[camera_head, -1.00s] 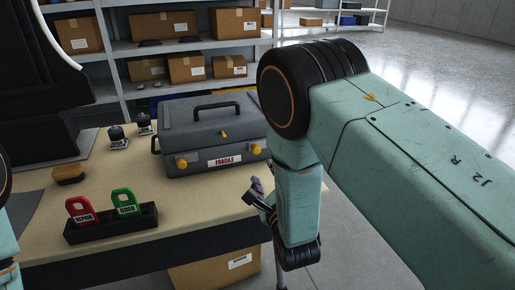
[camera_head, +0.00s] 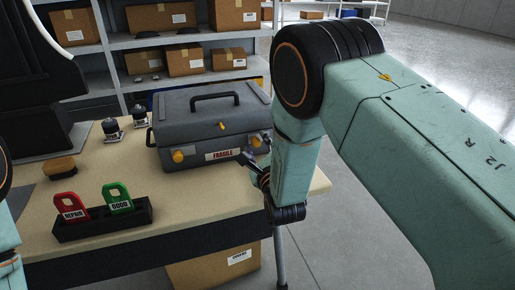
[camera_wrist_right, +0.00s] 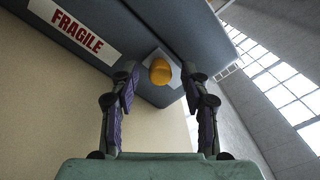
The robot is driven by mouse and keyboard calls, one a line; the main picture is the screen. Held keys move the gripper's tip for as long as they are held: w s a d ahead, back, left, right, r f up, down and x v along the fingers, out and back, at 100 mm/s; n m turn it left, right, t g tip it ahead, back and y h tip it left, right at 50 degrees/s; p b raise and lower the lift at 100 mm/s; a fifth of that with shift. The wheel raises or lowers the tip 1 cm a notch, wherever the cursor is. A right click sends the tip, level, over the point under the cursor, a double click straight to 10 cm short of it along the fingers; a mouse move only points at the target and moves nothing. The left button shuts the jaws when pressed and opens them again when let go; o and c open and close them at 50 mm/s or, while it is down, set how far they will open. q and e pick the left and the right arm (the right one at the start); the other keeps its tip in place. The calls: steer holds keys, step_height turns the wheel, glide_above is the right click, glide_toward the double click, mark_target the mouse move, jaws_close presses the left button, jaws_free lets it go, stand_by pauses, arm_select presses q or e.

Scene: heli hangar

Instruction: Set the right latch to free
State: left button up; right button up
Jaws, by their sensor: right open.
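A grey case (camera_head: 205,125) with a black handle and a red-lettered FRAGILE label stands closed on the workbench. Its left latch (camera_head: 177,156) is a yellow knob on the front. The right latch (camera_head: 256,141) is a similar yellow knob near the front right corner. In the right wrist view, the right latch (camera_wrist_right: 160,71) sits on a pale plate, ahead of and between my spread fingertips. My right gripper (camera_head: 251,168) is open and empty, just in front of the case's right end, and its fingers (camera_wrist_right: 160,85) look apart from the knob. My left gripper is out of view.
A black holder (camera_head: 105,226) with a red REPAIR tag (camera_head: 72,207) and a green GOOD tag (camera_head: 118,198) stands at the bench front. A brush (camera_head: 59,167) and two small dark-topped parts (camera_head: 110,129) lie left of the case. Shelves with boxes (camera_head: 161,17) stand behind.

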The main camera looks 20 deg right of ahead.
steer(key=shift+w+f, duration=0.1)
steer(key=shift+w, duration=0.2)
steer(key=shift+c, duration=0.2)
steer(key=shift+s, duration=0.1)
steer(key=shift+c, duration=0.8)
jaws_close()
steer(key=shift+d, duration=0.1)
